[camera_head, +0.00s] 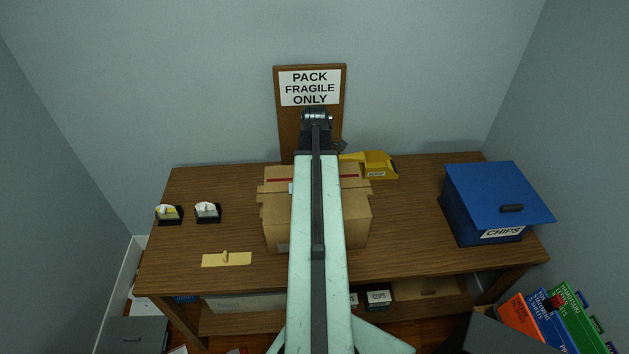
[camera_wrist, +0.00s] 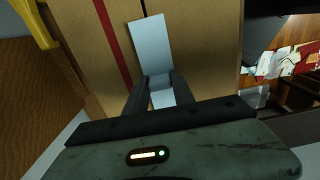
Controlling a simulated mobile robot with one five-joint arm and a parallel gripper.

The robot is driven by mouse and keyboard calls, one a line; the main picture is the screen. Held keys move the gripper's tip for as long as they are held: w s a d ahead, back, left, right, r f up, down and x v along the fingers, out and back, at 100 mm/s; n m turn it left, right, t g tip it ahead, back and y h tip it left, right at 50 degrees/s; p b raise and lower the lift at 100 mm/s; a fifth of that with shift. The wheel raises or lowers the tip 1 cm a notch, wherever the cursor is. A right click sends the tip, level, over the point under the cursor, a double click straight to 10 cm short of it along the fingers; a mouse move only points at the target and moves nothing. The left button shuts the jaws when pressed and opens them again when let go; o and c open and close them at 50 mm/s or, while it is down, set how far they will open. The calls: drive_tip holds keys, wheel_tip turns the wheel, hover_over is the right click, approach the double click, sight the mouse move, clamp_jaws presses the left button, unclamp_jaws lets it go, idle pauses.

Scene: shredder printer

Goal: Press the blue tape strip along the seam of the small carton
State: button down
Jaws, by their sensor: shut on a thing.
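A brown carton (camera_head: 279,222) stands mid-table, its middle hidden behind my arm in the head view. In the wrist view its top (camera_wrist: 205,45) fills much of the picture, with a red stripe (camera_wrist: 112,42) along it. My gripper (camera_wrist: 160,80) is shut on a pale blue-grey tape strip (camera_wrist: 150,42). The strip extends beyond the fingertips over the carton top, right of the red stripe, near a thin dark line that may be the seam. I cannot tell whether the strip touches the cardboard. My arm hides the gripper in the head view.
A yellow tape dispenser (camera_head: 378,165) stands behind the carton to the right. A blue CHIPS bin (camera_head: 470,217) is at the right. Two small roll holders (camera_head: 169,214) (camera_head: 207,212) and a flat yellow piece (camera_head: 227,259) lie left. A sign board (camera_head: 310,87) stands behind.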

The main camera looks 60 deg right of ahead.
drive_tip(key=shift+f+b, duration=0.65)
idle(0.4)
idle(0.6)
drive_tip(key=c, duration=1)
unclamp_jaws()
drive_tip(key=shift+r, duration=0.1)
wheel_tip(320, 180, up, 8)
drive_tip(key=p, duration=0.8)
